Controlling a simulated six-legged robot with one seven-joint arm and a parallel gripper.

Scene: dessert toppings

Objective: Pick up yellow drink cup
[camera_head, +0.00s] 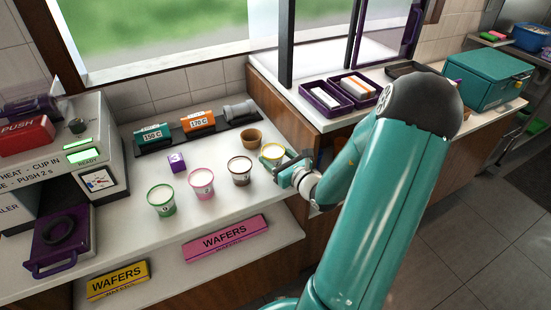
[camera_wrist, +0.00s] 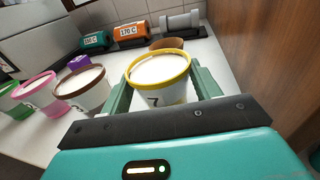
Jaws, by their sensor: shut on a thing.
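The yellow drink cup (camera_wrist: 158,88) is white with a yellow rim and a 7 on its side, filled with something pale. It sits between the two fingers of my gripper (camera_wrist: 162,96) in the wrist view, and the gripper is shut on it. In the head view the yellow cup (camera_head: 272,152) is at the right end of the row of cups, with my gripper (camera_head: 284,163) reaching it from the right. The gripper hides part of its lower side. I cannot tell whether its base touches the counter.
A brown-rimmed cup (camera_head: 240,170), a pink cup (camera_head: 201,182) and a green cup (camera_head: 161,199) stand to the left. A tan cup (camera_head: 252,138) stands just behind. A purple cube (camera_head: 176,162) and a rack of labelled canisters (camera_head: 198,123) are further back. The wooden cabinet side (camera_wrist: 266,60) is close on the right.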

